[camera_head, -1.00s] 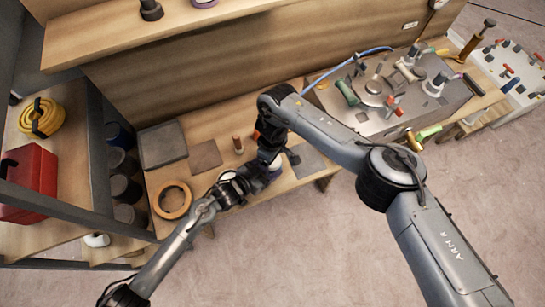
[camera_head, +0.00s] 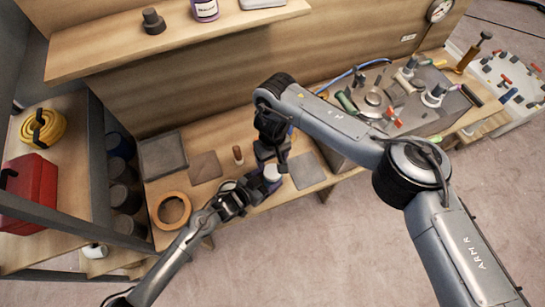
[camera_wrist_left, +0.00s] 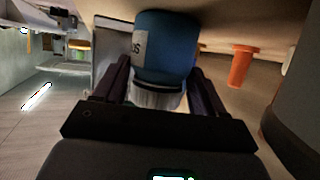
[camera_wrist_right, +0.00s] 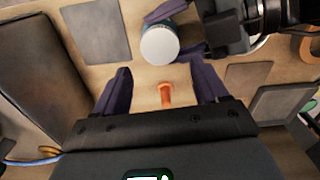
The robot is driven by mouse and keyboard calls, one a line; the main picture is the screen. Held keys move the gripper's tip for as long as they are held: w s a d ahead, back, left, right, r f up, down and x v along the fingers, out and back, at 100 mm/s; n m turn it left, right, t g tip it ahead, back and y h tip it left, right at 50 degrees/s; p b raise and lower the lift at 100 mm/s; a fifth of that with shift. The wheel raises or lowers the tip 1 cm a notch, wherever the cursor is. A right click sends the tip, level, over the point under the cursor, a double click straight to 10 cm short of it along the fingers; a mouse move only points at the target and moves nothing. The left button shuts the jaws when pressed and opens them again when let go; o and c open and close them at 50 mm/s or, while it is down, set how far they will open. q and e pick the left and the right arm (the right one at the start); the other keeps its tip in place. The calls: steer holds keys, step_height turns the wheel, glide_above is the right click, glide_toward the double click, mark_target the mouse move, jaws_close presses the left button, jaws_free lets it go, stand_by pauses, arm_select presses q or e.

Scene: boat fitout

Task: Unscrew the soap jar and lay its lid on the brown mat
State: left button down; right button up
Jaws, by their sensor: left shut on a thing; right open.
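The soap jar (camera_wrist_left: 165,48) is blue with a white label and a pale ribbed lid (camera_wrist_left: 158,95). It stands near the bench's front edge, and its round white lid (camera_wrist_right: 160,45) faces up on the jar. My left gripper (camera_wrist_left: 160,75) is shut around the jar. My right gripper (camera_wrist_right: 165,88) is open and empty above the bench, apart from the lid, which shows just beyond its fingertips. In the head view, the lid (camera_head: 272,173) shows beside my right gripper (camera_head: 273,160). The brown mat (camera_head: 205,167) lies bare to the left; it also shows in the right wrist view (camera_wrist_right: 245,78).
An orange-brown plug (camera_head: 238,155) stands between the brown mat and the jar. A grey mat (camera_head: 306,170) lies right of the jar. A dark tray (camera_head: 163,157) and an orange ring (camera_head: 172,210) are at the left.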

mark_target(273, 171)
steer(key=shift+f+m, duration=0.15)
steer(key=shift+m, duration=0.25)
steer(key=shift+f, duration=3.65)
steer(key=c, duration=0.9)
steer(key=n, duration=0.6)
steer(key=shift+n, duration=0.4)
steer(key=o, duration=1.2)
steer(key=shift+r, duration=0.15)
